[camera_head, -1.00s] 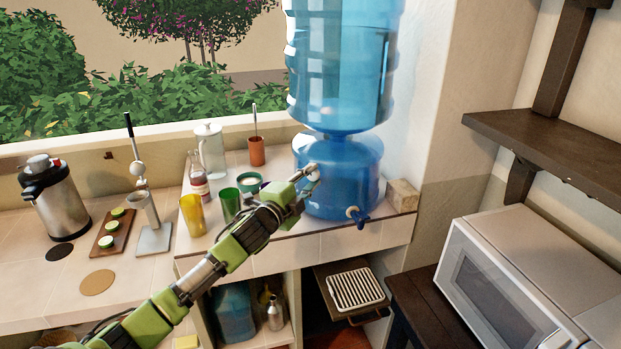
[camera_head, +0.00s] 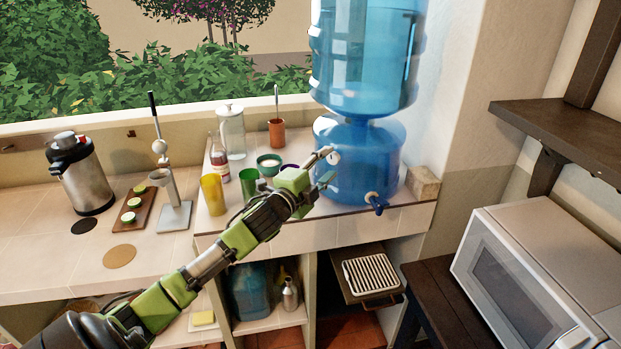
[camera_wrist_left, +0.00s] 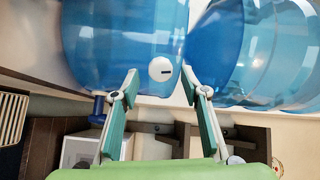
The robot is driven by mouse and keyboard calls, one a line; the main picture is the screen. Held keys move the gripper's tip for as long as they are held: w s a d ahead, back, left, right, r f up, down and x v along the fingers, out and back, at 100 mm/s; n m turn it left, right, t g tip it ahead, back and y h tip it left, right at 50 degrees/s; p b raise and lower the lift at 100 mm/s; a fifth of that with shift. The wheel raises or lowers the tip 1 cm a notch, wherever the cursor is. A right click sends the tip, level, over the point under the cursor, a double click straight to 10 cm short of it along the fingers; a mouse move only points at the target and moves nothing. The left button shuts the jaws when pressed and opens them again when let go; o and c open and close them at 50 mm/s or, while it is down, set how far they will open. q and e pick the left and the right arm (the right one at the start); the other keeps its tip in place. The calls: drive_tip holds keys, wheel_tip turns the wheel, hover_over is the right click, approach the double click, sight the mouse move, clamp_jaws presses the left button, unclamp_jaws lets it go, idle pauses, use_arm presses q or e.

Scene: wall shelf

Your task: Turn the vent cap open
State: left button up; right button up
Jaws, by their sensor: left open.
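The vent cap (camera_head: 335,158) is a small white round disc on the side of the lower blue water container (camera_head: 372,160). In the left wrist view the cap (camera_wrist_left: 160,69) shows a short dark slot, lying about level. My left gripper (camera_head: 327,166) is open in front of the cap. In the wrist view its two fingers (camera_wrist_left: 160,84) stand wide apart, one on each side below the cap, with nothing between them. I cannot tell the exact gap to the container. My right gripper is not in view.
A blue tap (camera_head: 377,203) sticks out of the container, right of my left gripper. A yellow cup (camera_head: 213,195), a green cup (camera_head: 248,182) and a bottle (camera_head: 219,160) stand to the left. A microwave (camera_head: 520,280) and dark wall shelf (camera_head: 570,140) are at right.

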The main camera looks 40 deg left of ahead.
use_arm(q)
drive_tip(key=s, duration=0.9)
drive_tip(key=shift+s+d, duration=0.3)
drive_tip(key=shift+s, duration=0.05)
